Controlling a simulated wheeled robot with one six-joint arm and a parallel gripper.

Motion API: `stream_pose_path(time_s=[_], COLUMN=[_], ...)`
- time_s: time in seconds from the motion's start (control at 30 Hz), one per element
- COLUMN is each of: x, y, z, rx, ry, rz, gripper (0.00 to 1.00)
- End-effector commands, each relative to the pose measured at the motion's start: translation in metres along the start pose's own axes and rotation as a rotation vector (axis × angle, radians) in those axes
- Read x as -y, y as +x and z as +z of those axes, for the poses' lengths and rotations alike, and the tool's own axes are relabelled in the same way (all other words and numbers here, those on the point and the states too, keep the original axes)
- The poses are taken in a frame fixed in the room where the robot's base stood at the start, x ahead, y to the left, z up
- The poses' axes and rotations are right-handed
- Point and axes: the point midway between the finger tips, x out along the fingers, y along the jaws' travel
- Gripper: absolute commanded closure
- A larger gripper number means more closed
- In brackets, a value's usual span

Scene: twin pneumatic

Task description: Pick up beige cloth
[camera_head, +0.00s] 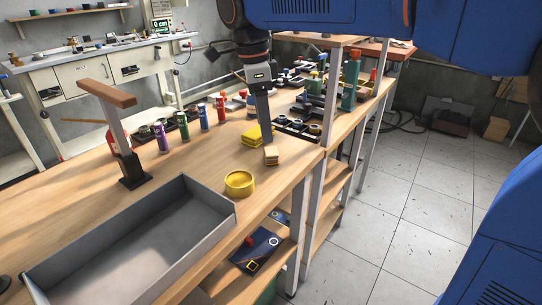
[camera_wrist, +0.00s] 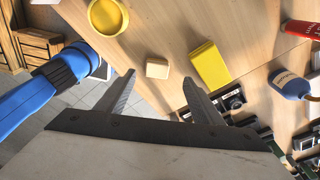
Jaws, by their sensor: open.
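The beige cloth (camera_head: 272,155) is a small folded block on the wooden bench near its right edge. In the wrist view the beige cloth (camera_wrist: 157,68) lies ahead of and between my two fingertips, apart from them. My gripper (camera_wrist: 159,77) is open and empty. In the head view my gripper (camera_head: 263,112) points down over the bench, behind and above the cloth; its far finger is hidden there.
A folded yellow cloth (camera_head: 256,135) lies close behind the beige one. A round yellow container (camera_head: 240,189) stands in front, beside a grey tray (camera_head: 212,212). Spray cans (camera_head: 203,118) and black parts (camera_head: 297,128) are farther back. The bench edge is close.

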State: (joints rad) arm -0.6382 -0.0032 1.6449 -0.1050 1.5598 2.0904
Motion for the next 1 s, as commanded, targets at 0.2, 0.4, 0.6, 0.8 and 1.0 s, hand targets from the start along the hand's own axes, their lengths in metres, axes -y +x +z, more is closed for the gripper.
stream_pose_path(time_s=[0.2, 0.4, 0.6, 0.8, 1.0], x=[0.0, -0.003, -0.006, -0.006, -0.006], y=[0.019, 0.034, 0.061, 0.073, 0.073], z=[-0.001, -0.003, -0.006, -0.005, -0.005], rx=[-0.001, -0.001, -0.001, 0.0, 0.0], ry=[0.0, 0.001, 0.001, 0.0, 0.0], rz=[0.001, 0.001, 0.001, 0.0, 0.0], gripper=[0.39, 0.39, 0.39, 0.39, 0.39])
